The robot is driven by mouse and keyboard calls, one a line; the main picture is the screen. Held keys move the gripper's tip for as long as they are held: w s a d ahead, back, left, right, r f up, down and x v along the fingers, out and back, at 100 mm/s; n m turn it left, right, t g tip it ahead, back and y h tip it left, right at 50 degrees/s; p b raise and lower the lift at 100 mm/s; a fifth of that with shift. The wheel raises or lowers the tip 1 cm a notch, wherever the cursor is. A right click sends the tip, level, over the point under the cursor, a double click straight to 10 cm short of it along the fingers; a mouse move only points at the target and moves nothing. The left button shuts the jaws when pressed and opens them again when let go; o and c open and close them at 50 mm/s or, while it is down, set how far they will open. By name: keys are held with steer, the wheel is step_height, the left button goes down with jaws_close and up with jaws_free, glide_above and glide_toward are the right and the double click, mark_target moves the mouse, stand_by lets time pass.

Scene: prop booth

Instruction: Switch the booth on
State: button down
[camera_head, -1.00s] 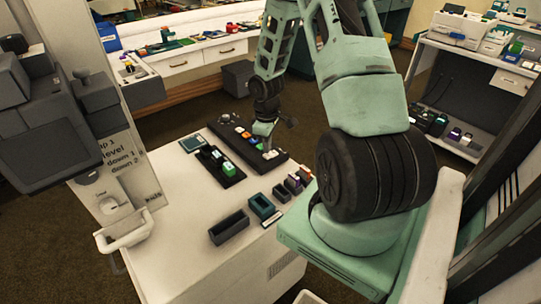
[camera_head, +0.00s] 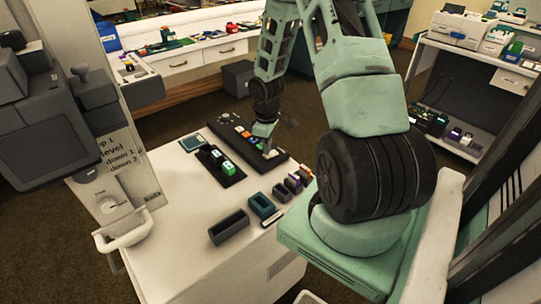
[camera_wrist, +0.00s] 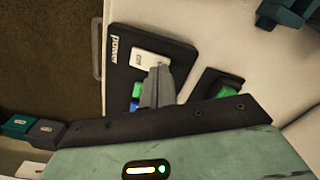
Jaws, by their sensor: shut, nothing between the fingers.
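A long black control panel (camera_head: 225,128) with several coloured buttons lies on the white counter (camera_head: 190,265). The wrist view shows one end of this panel (camera_wrist: 124,75), with a label reading "power" and a white rocker switch (camera_wrist: 146,58) beside it. My gripper (camera_wrist: 160,71) is shut and empty, its fingertips over the lower right edge of the white switch. I cannot tell whether they touch it. Blue and green buttons (camera_wrist: 137,90) show beside the fingers.
A smaller black panel with green buttons (camera_head: 227,169) lies next to the long one. A dark open box (camera_head: 229,227) and a teal box (camera_head: 263,206) stand nearer on the counter. A grey machine with a screen (camera_head: 48,145) stands at the left. The counter's front is clear.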

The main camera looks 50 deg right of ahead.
steer(key=shift+f+b, duration=0.35)
steer(key=shift+f, duration=0.25)
steer(key=shift+r, duration=0.1)
step_height(320, 180, up, 7)
steer(key=p, duration=0.7)
stand_by(0.8)
steer(key=s+a+r+m+t, duration=0.1)
steer(key=s+a+r+m, duration=0.1)
steer(key=a+r, duration=0.85)
steer(key=s+a+r+m+t, duration=0.1)
steer(key=s+a+r+t, duration=0.1)
steer(key=a+r, duration=0.85)
steer(key=s+a+n+g, duration=0.1)
steer(key=s+a+n, duration=0.2)
steer(key=s+a, duration=0.3)
steer(key=s+a+n+g, duration=0.2)
steer(key=s+a+n, duration=0.2)
steer(key=a, duration=0.9)
steer(key=s, duration=0.3)
steer(key=shift+a+r+n+y, duration=0.25)
steer(key=shift+a+n+y, duration=0.05)
steer(key=shift+a, duration=0.05)
